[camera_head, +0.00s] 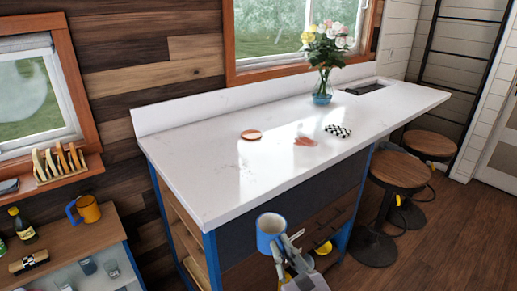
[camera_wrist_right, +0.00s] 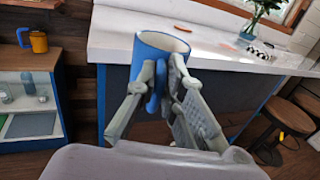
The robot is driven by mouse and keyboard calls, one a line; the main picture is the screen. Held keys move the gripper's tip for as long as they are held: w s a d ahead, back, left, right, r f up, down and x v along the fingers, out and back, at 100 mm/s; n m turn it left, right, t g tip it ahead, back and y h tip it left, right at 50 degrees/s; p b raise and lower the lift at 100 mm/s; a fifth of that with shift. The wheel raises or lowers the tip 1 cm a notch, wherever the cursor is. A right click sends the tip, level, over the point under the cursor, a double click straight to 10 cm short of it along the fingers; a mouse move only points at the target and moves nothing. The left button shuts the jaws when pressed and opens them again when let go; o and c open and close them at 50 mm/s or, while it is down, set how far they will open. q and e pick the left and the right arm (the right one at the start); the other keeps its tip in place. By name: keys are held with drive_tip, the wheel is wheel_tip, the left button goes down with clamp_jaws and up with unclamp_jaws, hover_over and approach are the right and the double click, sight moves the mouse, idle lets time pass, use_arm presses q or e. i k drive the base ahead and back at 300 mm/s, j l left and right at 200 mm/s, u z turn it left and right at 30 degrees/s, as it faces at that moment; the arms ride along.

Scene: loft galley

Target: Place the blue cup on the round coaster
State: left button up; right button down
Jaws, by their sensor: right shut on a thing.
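The blue cup (camera_head: 269,232) is upright, with a pale inside, in front of the counter's near edge. My right gripper (camera_head: 288,246) is shut on the cup's handle side; the right wrist view shows the fingers (camera_wrist_right: 166,85) closed around the blue handle of the cup (camera_wrist_right: 142,62). The round coaster (camera_head: 251,134) is a small reddish-brown disc lying flat on the white counter, behind the cup and apart from it. Nothing stands on it. My left gripper is not in view.
On the white counter (camera_head: 205,185) lie a reddish flat piece (camera_head: 305,141) and a checkered piece (camera_head: 337,131). A flower vase (camera_head: 322,92) stands farther back. The counter around the coaster is clear. Stools (camera_head: 400,171) stand at right; a side cabinet holds an orange mug (camera_head: 88,208).

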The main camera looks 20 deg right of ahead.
sight(254, 135)
drive_tip(key=i+l, duration=0.1)
drive_tip(key=l, duration=0.3)
drive_tip(key=i+l, duration=0.15)
drive_tip(key=l, duration=0.2)
drive_tip(key=i+l, duration=0.1)
drive_tip(key=l, duration=0.3)
drive_tip(key=i+l, duration=0.1)
drive_tip(key=l, duration=0.25)
drive_tip(key=i+l, duration=0.1)
drive_tip(key=l, duration=0.3)
drive_tip(key=i+j+u, duration=0.05)
